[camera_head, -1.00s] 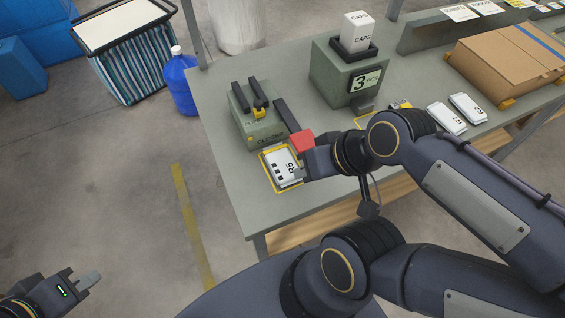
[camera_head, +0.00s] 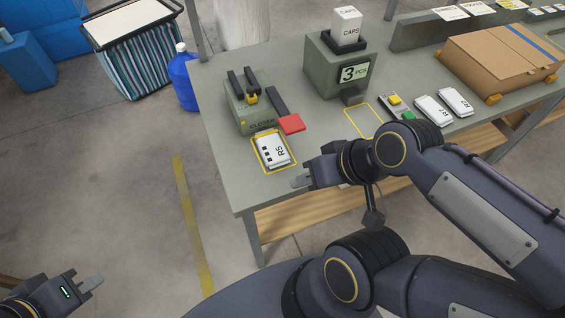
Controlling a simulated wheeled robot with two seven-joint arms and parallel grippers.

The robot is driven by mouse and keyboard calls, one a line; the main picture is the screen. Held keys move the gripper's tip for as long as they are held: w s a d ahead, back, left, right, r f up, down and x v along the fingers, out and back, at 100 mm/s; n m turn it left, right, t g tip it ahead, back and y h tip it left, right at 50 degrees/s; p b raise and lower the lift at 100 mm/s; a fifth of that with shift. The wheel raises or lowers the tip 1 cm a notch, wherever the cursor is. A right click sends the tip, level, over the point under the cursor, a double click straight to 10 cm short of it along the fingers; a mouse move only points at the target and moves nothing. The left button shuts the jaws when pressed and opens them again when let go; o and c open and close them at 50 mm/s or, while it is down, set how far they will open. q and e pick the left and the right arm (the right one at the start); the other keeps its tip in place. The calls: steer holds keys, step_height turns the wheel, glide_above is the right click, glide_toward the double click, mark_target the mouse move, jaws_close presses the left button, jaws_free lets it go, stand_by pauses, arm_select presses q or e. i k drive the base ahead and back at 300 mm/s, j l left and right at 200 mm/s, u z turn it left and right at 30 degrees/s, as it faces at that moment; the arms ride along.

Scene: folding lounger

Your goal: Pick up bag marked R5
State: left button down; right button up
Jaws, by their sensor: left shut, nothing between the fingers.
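The white bag marked R5 (camera_head: 273,150) lies flat inside a yellow outline on the bench, in front of the green closer device with the red-ended lever. My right gripper (camera_head: 301,181) is just to the right and nearer the front edge, apart from the bag. Its fingers are seen edge-on, so their opening is not clear. My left gripper (camera_head: 91,282) is shut and empty, low at the left over the floor, far from the bench.
The green closer (camera_head: 248,108) and a green caps dispenser (camera_head: 338,68) stand on the bench (camera_head: 228,185). An empty yellow outline (camera_head: 363,121), a small device (camera_head: 396,103), two white bags (camera_head: 432,109) and a cardboard box (camera_head: 498,60) lie to the right.

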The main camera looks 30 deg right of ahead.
mark_target(274, 154)
steer(key=j+u, duration=0.15)
steer(key=u, duration=0.2)
steer(key=k+j+u, duration=0.1)
steer(key=u, duration=0.3)
steer(key=i+j+z, duration=0.1)
steer(key=i+j, duration=0.35)
steer(key=i, duration=0.25)
steer(key=i+j, duration=0.55)
steer(key=i, duration=0.15)
steer(key=i+z, duration=0.2)
steer(key=z, duration=0.2)
steer(key=i+z, duration=0.35)
steer(key=i+j+z, duration=0.1)
steer(key=z, duration=0.3)
steer(key=i+l+z, duration=0.15)
steer(key=z, duration=0.3)
steer(key=i+l+z, duration=0.15)
steer(key=z, duration=0.3)
steer(key=i+z, duration=0.15)
steer(key=z, duration=0.3)
steer(key=i+z, duration=0.2)
steer(key=z, duration=0.25)
steer(key=i+z, duration=0.15)
steer(key=z, duration=0.3)
